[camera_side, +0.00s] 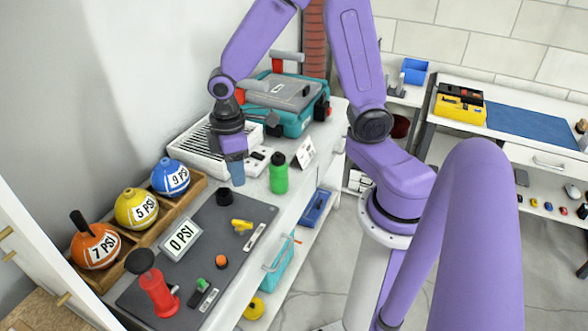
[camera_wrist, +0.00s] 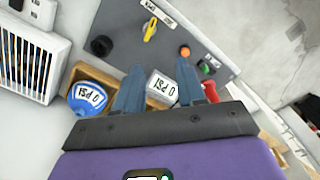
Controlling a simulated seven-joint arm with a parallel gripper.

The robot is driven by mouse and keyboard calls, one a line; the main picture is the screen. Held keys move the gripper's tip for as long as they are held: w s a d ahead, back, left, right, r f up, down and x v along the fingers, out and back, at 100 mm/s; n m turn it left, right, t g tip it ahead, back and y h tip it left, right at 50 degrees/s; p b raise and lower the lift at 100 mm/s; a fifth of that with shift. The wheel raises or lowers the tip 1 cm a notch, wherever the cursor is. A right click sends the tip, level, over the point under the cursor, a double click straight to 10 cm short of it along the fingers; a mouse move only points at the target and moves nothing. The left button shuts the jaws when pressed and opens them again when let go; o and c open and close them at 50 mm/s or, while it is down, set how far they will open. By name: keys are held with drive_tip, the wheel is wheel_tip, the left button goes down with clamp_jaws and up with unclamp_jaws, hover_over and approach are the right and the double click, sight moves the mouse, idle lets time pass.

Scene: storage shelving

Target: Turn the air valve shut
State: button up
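The air valve appears to be the yellow handle (camera_side: 241,225) on the grey panel (camera_side: 262,212), with a small white label strip beside it. It also shows in the wrist view (camera_wrist: 150,28), near the top. My gripper (camera_side: 237,178) points down above the back end of the panel, near a black round knob (camera_side: 224,197). In the wrist view my gripper (camera_wrist: 160,66) has its two blue fingers apart with nothing between them. The yellow handle lies beyond the fingertips, not touched. A white display (camera_side: 181,240) on the panel reads 0 PSI.
Orange (camera_side: 95,245), yellow (camera_side: 137,208) and blue (camera_side: 170,177) PSI balls sit in a wooden rack. The panel also bears an orange button (camera_side: 222,261), a green switch (camera_side: 200,284) and a red pump (camera_side: 157,291). A green bottle (camera_side: 278,174) stands right of my gripper.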

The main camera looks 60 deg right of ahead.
drive_tip(key=s+a+r+n, duration=0.1)
drive_tip(key=s+r, duration=0.2)
drive_tip(key=s, duration=0.4)
drive_tip(key=s+a+r+n, duration=0.1)
drive_tip(key=s+r, duration=0.2)
drive_tip(key=s, duration=0.5)
drive_tip(key=shift+n, duration=0.3)
drive_tip(key=m+g+h, duration=0.1)
drive_tip(key=m+g, duration=0.1)
drive_tip(key=m, duration=0.3)
hover_over(240, 221)
drive_tip(key=s+a, duration=0.3)
drive_tip(key=a, duration=0.3)
wheel_tip(240, 221, down, 3)
drive_tip(key=w+d+f+m+g, duration=0.2)
drive_tip(key=w+d+f+m, duration=0.25)
drive_tip(key=w+f, duration=0.4)
drive_tip(key=x, duration=1.4)
drive_tip(key=shift+f, duration=0.2)
